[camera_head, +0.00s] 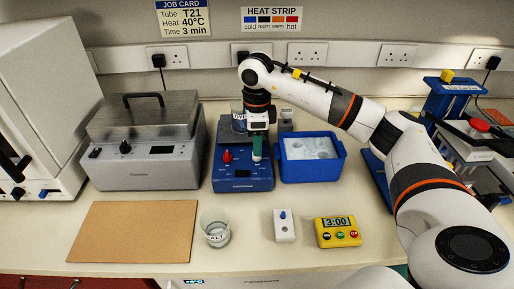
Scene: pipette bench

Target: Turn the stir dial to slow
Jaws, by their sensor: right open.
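The blue stirrer unit (242,184) stands at the middle of the bench. A red knob (228,156) shows on the left of its sloped front panel. My right gripper (257,156) is open and points down over the right of that panel, with a green part showing at its tip. The gripper hides what lies beneath it, so a second dial there cannot be made out, nor whether the fingers touch it. A beaker with a dye label (238,119) stands on the stirrer's top, partly behind the gripper. My left gripper is not in view.
A blue ice tub (311,168) stands close to the stirrer's right. A grey lidded bath (143,158) is at its left. In front are a brown board (134,231), a salt beaker (216,232), a small white switch box (284,225) and a yellow timer (338,232).

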